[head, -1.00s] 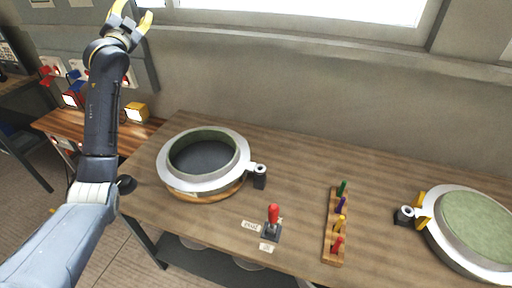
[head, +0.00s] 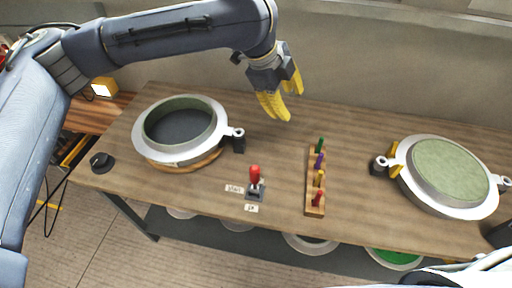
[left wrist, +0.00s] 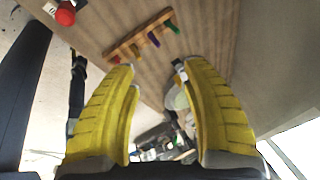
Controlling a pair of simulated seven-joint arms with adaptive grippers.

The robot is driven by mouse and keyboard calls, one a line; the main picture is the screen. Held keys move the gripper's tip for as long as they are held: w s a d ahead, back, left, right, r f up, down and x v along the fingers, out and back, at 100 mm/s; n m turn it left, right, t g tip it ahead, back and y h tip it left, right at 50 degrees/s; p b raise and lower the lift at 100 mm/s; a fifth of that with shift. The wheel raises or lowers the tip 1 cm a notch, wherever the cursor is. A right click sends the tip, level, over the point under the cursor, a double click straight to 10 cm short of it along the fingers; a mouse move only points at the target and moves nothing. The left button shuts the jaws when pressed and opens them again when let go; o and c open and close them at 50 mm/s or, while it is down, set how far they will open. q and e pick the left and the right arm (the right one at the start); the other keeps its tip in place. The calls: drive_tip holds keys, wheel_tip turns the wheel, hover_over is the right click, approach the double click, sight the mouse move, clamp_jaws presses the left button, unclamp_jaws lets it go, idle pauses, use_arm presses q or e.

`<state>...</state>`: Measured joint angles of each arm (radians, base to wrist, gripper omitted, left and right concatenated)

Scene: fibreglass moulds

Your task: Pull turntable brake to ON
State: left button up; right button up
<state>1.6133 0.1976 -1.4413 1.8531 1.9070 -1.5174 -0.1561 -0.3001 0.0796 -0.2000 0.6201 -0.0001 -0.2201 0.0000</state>
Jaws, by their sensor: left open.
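The turntable brake is a small lever with a red knob (head: 255,174) on a grey base (head: 255,192), near the table's front edge in the head view. Small white labels (head: 234,189) lie beside and in front of it; their text is too small to read surely. The red knob also shows at the top left of the left wrist view (left wrist: 65,14). My left gripper (head: 281,108) is open and empty, above the table behind the lever and apart from it. Its yellow fingers show wide apart in the left wrist view (left wrist: 160,105). My right gripper is not in view.
A wooden rack (head: 312,205) with several coloured pegs stands right of the lever. A round mould ring (head: 170,155) is at the left, and a green-topped mould (head: 445,205) at the right. A black knob (head: 102,162) sits at the table's left end.

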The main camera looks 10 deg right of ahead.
sight(255, 178)
use_arm(q)
drive_tip(key=s+a+f+g+y, duration=0.2)
drive_tip(key=s+a+f+y, duration=0.4)
drive_tip(key=a, duration=0.3)
drive_tip(key=shift+h, duration=0.5)
drive_tip(key=f, duration=1.8)
drive_tip(key=shift+w+d+f, duration=0.1)
drive_tip(key=shift+w+d, duration=0.1)
drive_tip(key=shift+d, duration=0.05)
clamp_jaws()
